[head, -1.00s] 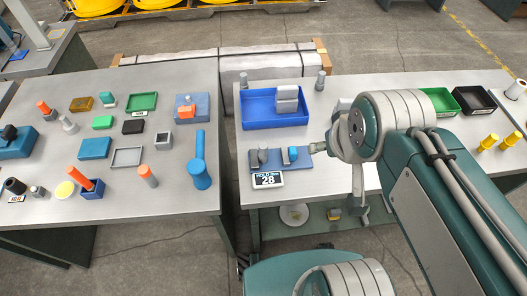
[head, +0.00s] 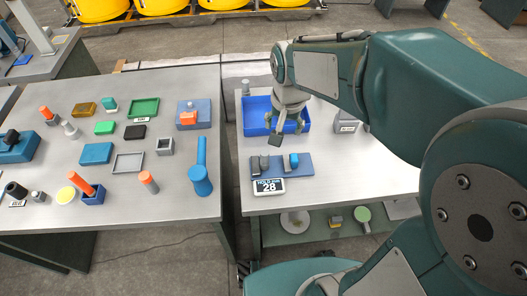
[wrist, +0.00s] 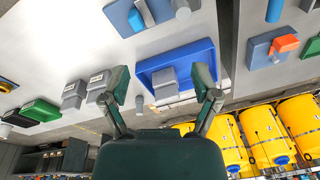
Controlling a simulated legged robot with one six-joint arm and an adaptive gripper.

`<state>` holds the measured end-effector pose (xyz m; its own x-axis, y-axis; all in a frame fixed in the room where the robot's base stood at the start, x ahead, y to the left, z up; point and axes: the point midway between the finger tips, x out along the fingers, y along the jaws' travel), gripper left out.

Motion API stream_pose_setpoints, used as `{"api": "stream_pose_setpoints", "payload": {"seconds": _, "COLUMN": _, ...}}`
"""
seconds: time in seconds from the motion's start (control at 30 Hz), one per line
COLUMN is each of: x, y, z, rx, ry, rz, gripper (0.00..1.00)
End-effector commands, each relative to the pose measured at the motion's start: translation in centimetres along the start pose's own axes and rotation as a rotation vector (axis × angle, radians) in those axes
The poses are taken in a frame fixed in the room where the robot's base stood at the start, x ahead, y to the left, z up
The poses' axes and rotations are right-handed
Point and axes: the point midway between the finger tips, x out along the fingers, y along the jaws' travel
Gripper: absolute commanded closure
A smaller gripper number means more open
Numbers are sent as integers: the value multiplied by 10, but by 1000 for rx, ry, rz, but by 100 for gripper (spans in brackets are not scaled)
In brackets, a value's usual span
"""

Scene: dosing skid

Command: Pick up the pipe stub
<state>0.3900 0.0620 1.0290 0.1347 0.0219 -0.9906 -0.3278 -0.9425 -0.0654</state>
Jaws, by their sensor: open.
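I cannot tell for certain which piece is the pipe stub. A short grey cylinder (head: 264,163) sits on a blue board (head: 281,172) on the right-hand table, beside a blue piece (head: 294,160). In the wrist view the grey cylinder (wrist: 182,8) and the board (wrist: 118,14) show at the top edge. My gripper (head: 287,133) hangs over the front of the blue bin (head: 257,112), beyond the board. In the wrist view its two fingers (wrist: 161,84) are spread wide with nothing between them; grey boxes (wrist: 166,84) in the bin lie beyond.
The left table holds many small parts: a grey cylinder (head: 71,130), an orange-topped stub (head: 148,182), a large blue piece (head: 200,180) and trays. A grey labelled box (head: 346,122) stands right of the bin. A display (head: 269,187) fronts the board. A gap separates the tables.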

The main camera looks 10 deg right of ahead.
Motion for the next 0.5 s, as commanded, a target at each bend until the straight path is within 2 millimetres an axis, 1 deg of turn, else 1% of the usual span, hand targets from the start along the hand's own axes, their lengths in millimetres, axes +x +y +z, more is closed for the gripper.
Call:
{"api": "stream_pose_setpoints", "payload": {"seconds": 0.03, "x": 11, "y": -6, "z": -3, "rx": 14, "ry": -21, "rz": 11, "gripper": 21}}
{"api": "stream_pose_setpoints", "payload": {"seconds": 0.1, "x": 24, "y": -14, "z": -8, "rx": 40, "ry": -45, "rz": 24, "gripper": 21}}
{"api": "stream_pose_setpoints", "payload": {"seconds": 0.3, "x": 58, "y": -34, "z": -16, "rx": 104, "ry": -98, "rz": 60, "gripper": 21}}
{"api": "stream_pose_setpoints", "payload": {"seconds": 0.4, "x": 68, "y": -39, "z": -18, "rx": 123, "ry": -111, "rz": 70, "gripper": 21}}
{"api": "stream_pose_setpoints", "payload": {"seconds": 0.5, "x": 74, "y": -41, "z": -18, "rx": 132, "ry": -117, "rz": 75, "gripper": 21}}
